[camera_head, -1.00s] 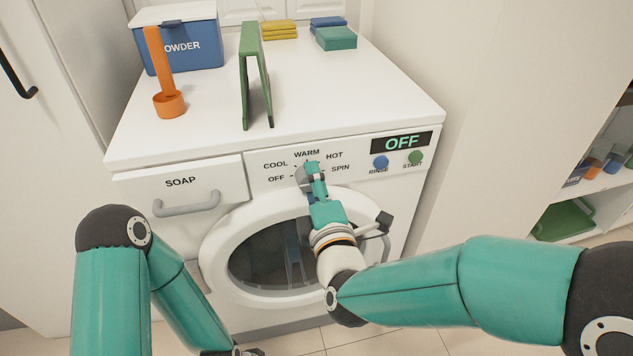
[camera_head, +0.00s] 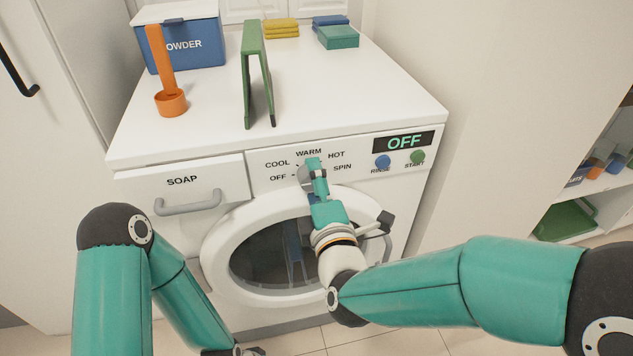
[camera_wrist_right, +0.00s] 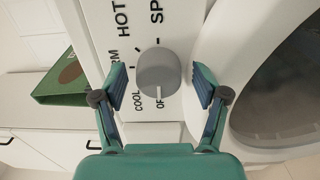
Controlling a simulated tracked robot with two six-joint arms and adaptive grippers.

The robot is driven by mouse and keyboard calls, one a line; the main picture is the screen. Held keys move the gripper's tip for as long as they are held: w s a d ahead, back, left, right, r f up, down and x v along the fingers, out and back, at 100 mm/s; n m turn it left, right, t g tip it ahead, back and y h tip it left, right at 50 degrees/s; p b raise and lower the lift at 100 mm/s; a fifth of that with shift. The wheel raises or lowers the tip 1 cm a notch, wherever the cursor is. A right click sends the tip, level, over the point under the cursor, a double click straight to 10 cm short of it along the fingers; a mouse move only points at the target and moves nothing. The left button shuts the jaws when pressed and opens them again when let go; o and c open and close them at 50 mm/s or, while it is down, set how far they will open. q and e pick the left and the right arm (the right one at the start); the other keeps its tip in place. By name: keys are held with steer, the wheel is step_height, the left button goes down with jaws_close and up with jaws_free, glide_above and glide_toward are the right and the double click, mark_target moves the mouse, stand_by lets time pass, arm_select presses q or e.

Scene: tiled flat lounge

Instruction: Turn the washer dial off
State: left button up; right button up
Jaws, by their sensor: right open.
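The washer (camera_head: 230,250) stands in front of me. Its grey dial (camera_head: 304,176) sits on the front panel among the labels OFF, COOL, WARM, HOT and SPIN. My right gripper (camera_head: 315,173) is at the dial and partly hides it in the head view. In the right wrist view the dial (camera_wrist_right: 158,72) lies between the two open fingers of my right gripper (camera_wrist_right: 160,84), with a gap on each side. The washer's display (camera_head: 403,142) reads OFF.
The soap drawer (camera_head: 183,188) is left of the dial; the rinse button (camera_head: 381,162) and start button (camera_head: 417,157) are right. A powder box (camera_head: 180,50), an orange scoop (camera_head: 170,102), a green folded stand (camera_head: 250,75) and folded cloths (camera_head: 338,38) are on top.

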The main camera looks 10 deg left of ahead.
steer(key=v, duration=0.8)
steer(key=shift+w, duration=0.1)
stand_by(0.3)
